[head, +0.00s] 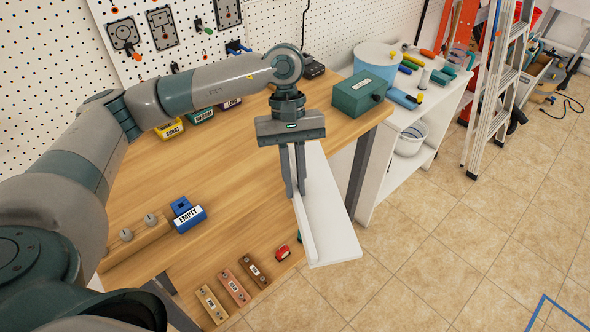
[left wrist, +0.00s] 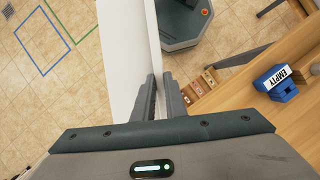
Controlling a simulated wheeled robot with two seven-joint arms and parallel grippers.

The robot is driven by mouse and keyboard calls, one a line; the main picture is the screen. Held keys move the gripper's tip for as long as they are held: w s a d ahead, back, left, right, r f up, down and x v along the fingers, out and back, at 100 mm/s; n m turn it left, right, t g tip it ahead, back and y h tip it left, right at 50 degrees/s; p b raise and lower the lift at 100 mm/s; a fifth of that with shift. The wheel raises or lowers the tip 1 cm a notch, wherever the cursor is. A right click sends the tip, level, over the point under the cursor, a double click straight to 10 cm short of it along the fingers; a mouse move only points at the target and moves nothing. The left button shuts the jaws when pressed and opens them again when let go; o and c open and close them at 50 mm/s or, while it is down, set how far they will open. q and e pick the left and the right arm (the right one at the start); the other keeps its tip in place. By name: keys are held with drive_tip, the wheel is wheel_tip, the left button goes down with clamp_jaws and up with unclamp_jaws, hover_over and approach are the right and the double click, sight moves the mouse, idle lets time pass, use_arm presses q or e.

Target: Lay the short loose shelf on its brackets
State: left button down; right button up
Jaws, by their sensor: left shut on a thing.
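The loose shelf is a white board (head: 335,225) with a raised strip along one long edge. My left gripper (head: 302,190) is shut on this raised strip, and the board hangs tilted beyond the right edge of the wooden bench, above the tiled floor. In the left wrist view the white board (left wrist: 122,55) runs up from between the fingers (left wrist: 159,90). Part of the board is hidden behind the fingers in the head view. I cannot make out the brackets in either view. My right gripper is not in view.
The wooden bench (head: 220,165) carries a blue EMPTY bin (head: 188,214), labelled blocks (head: 233,287) and a green box (head: 360,95). A white shelf unit (head: 455,95) holding tools and a bucket (head: 411,139) stands right. A ladder (head: 497,90) stands beyond. Tiled floor (head: 450,240) is open.

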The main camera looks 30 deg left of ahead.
use_arm(q)
drive_tip(key=m, duration=0.1)
drive_tip(key=m+y, duration=0.1)
drive_tip(key=s+m, duration=0.1)
drive_tip(key=m, duration=0.1)
drive_tip(key=shift+d+f+g, duration=0.1)
drive_tip(key=shift+d+g, duration=0.15)
drive_tip(key=shift+g, duration=0.15)
drive_tip(key=m+y, duration=0.1)
drive_tip(key=s+m, duration=0.1)
drive_tip(key=m, duration=0.1)
drive_tip(key=shift+f+m+y, duration=0.1)
drive_tip(key=shift+m+y, duration=0.2)
drive_tip(key=shift+y, duration=0.1)
drive_tip(key=shift+s, duration=0.1)
